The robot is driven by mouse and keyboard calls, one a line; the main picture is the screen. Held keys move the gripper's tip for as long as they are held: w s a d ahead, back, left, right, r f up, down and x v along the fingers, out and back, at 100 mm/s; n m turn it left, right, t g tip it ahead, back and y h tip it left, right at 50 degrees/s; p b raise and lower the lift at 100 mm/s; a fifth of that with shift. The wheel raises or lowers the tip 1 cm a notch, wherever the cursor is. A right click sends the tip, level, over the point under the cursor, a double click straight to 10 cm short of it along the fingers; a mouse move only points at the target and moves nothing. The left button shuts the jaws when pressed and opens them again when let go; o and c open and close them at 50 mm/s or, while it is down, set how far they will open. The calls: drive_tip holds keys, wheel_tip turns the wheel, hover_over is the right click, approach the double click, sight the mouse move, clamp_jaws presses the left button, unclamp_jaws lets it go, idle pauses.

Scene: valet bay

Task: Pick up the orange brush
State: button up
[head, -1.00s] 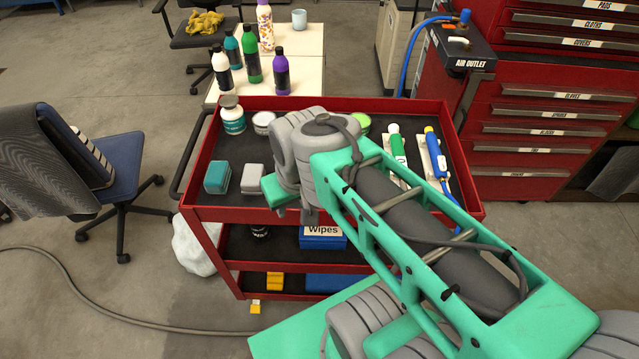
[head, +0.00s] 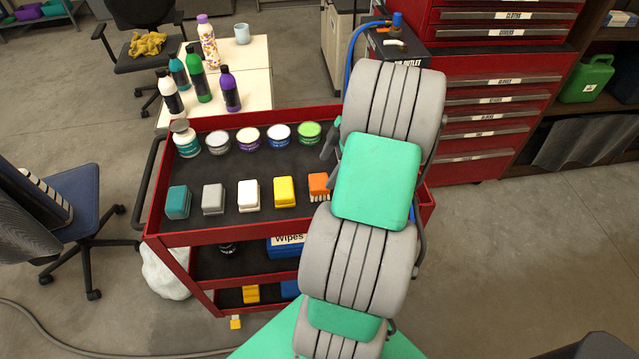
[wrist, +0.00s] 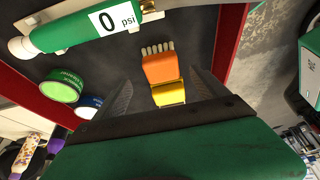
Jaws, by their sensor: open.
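The orange brush (head: 319,184) stands on the dark top tray of the red cart (head: 240,231), at the right end of a row of small blocks; my arm partly covers it in the head view. In the wrist view the orange brush (wrist: 159,69), with pale bristles, shows beyond my gripper (wrist: 160,95). The yellow block (wrist: 168,94) appears between the fingers' lines, nearer the palm edge. My gripper is open and empty.
Teal, grey, white and yellow (head: 284,192) blocks stand left of the brush. Several round tins, including a green-lidded one (head: 309,133), line the back. A green gauge tool marked psi (wrist: 90,26) lies near the brush. The cart has raised red rims.

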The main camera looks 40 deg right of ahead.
sight(321, 181)
drive_tip(key=p+x, duration=0.1)
drive_tip(key=x, duration=0.6)
drive_tip(key=shift+a+f+p, duration=0.15)
drive_tip(key=shift+f+p, duration=0.1)
drive_tip(key=shift+p, duration=0.05)
drive_tip(key=shift+c, duration=0.4)
drive_tip(key=c, duration=1.4)
